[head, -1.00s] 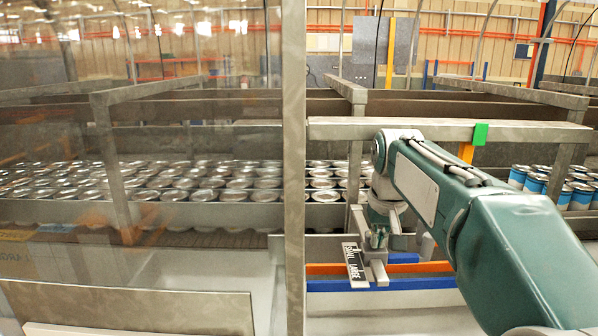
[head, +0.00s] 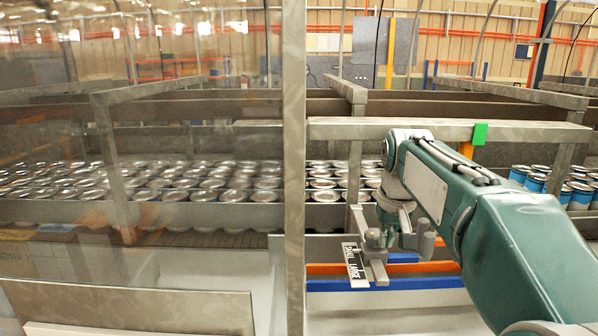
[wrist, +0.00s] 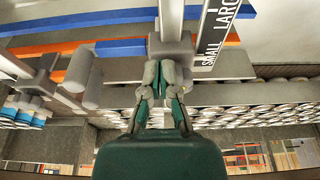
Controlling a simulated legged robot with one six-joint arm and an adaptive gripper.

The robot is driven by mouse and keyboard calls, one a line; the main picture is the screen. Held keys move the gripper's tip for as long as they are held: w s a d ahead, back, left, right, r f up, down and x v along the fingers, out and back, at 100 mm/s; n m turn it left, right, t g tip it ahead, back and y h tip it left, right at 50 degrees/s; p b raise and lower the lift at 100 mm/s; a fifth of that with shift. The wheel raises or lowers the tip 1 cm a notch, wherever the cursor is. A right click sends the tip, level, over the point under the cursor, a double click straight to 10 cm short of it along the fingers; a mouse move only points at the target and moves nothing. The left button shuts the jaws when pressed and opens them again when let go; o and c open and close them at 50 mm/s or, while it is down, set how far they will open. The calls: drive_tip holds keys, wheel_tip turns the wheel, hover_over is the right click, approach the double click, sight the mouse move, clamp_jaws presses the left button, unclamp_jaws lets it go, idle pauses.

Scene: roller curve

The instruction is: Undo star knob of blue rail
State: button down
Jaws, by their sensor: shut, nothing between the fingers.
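The blue rail (head: 420,284) runs low across the right half of the head view, in front of an orange rail (head: 325,269). A grey clamp block (wrist: 172,52) with a "SMALL LARGE" plate (head: 354,264) stands at the rails. A grey knob-like part (head: 374,239) sits above the plate; its star shape is not clear. My gripper (wrist: 166,66) is shut and empty, its fingertips close to the clamp block; I cannot tell whether they touch. In the head view my arm partly hides it.
A grey cylindrical part (wrist: 87,80) stands beside my gripper. A grey post (head: 293,170) and crossbar (head: 350,129) frame the area. Rows of cans (head: 200,185) stand behind, and blue cans (head: 530,180) at right. A clear panel covers the left.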

drive_tip(key=w+v, duration=0.1)
drive_tip(key=v, duration=0.4)
drive_tip(key=shift+d+r, duration=0.15)
drive_tip(key=shift+r, duration=0.4)
drive_tip(key=shift+s, duration=0.15)
wheel_tip(320, 180, down, 6)
drive_tip(key=a, duration=0.2)
idle(0.7)
drive_tip(key=shift+w, duration=0.25)
idle(0.8)
